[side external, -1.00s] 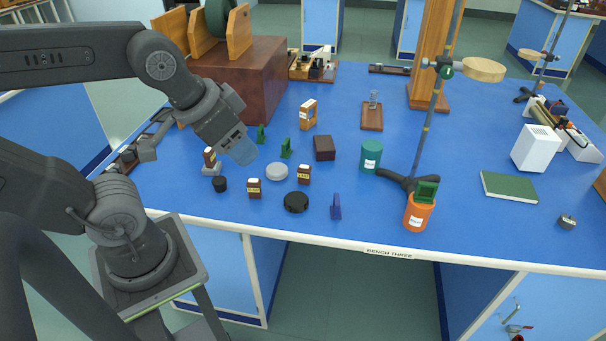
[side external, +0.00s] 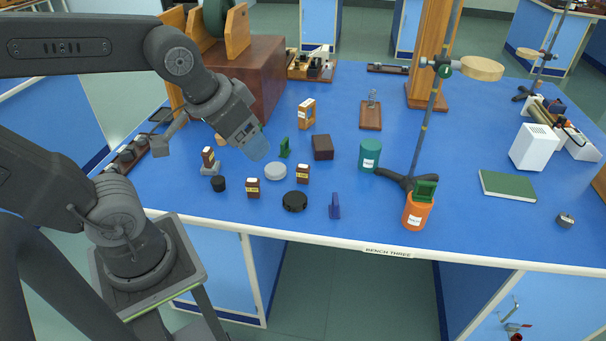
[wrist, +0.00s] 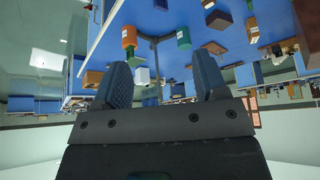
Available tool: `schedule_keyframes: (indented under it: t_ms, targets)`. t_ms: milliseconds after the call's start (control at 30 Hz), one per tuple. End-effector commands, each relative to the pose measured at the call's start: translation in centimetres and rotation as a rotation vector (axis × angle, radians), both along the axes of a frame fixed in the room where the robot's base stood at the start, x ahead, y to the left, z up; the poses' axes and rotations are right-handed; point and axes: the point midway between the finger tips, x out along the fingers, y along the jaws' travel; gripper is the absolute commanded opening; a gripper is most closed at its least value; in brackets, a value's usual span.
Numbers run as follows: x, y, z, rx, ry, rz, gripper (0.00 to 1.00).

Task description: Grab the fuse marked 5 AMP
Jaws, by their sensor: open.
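Small brown blocks with pale labels, likely the fuses, stand on the blue bench in the side view. One fuse (side external: 253,188) is near the front edge and another fuse (side external: 303,174) is to its right. A third brown block (side external: 208,157) stands on a grey base at the left. The lettering is too small to read, so I cannot tell which is marked 5 AMP. My gripper (side external: 258,150) is above the bench, behind and above the front fuses, touching none. In the wrist view my gripper (wrist: 162,68) has its fingers apart and nothing between them.
A pale disc (side external: 275,171), a black round piece (side external: 295,201), a black knob (side external: 218,184) and a blue upright piece (side external: 335,206) surround the fuses. A green clip (side external: 285,148) is close to my gripper. An orange jar (side external: 417,213) stands right, beside a clamp stand (side external: 425,125).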

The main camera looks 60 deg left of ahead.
Motion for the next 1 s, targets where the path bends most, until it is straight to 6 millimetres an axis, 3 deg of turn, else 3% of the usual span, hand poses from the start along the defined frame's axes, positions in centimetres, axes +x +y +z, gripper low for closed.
schedule_keyframes:
  t_ms: [267, 500, 700, 1000]
  targets:
    - [8.8, 4.4, -3.6, 0.003, 0.053, 0.289, 0.66]
    - [15.5, 8.7, -9.9, -0.008, 0.074, 0.506, 0.66]
    - [18.3, 11.2, -14.6, -0.028, 0.079, 0.615, 0.66]
    - [19.6, 12.4, -18.0, -0.035, 0.081, 0.651, 0.66]
